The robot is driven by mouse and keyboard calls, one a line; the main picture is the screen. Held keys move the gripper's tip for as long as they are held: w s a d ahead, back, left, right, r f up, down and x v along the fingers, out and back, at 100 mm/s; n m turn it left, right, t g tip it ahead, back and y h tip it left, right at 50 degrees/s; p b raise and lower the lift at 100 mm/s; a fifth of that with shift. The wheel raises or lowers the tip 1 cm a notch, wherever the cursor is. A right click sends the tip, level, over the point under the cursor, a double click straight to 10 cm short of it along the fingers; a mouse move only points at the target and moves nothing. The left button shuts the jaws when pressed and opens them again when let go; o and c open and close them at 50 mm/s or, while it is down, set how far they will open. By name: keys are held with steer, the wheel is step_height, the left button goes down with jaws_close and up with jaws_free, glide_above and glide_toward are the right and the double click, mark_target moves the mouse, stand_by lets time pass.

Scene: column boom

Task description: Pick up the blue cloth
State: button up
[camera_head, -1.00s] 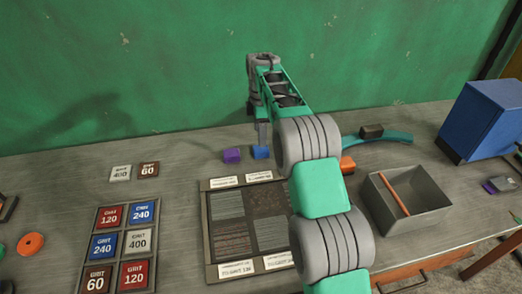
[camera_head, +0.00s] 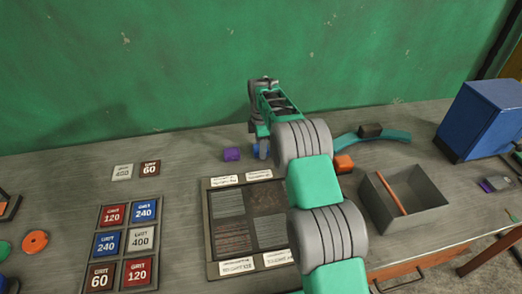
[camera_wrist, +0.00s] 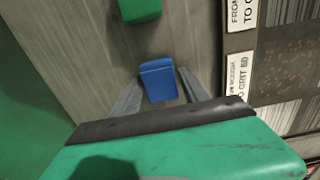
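The blue cloth (camera_wrist: 158,80) looks like a small folded block lying on the workbench. In the wrist view it sits between the two fingers of my gripper (camera_wrist: 160,77), with a narrow gap visible on each side. My gripper (camera_head: 259,149) is open and low over the bench. In the head view only a bit of the blue cloth (camera_head: 255,151) shows beside a finger; the rest is hidden by the gripper.
A purple block (camera_head: 232,154) lies just left of the cloth. A green block (camera_wrist: 140,8) is near it in the wrist view. An orange block (camera_head: 344,164), an open grey box (camera_head: 425,219) and a sample board (camera_head: 214,267) are nearby. The green wall (camera_head: 150,60) stands behind.

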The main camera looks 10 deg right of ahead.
steer(key=c, duration=1.1)
steer(key=shift+o, duration=0.2)
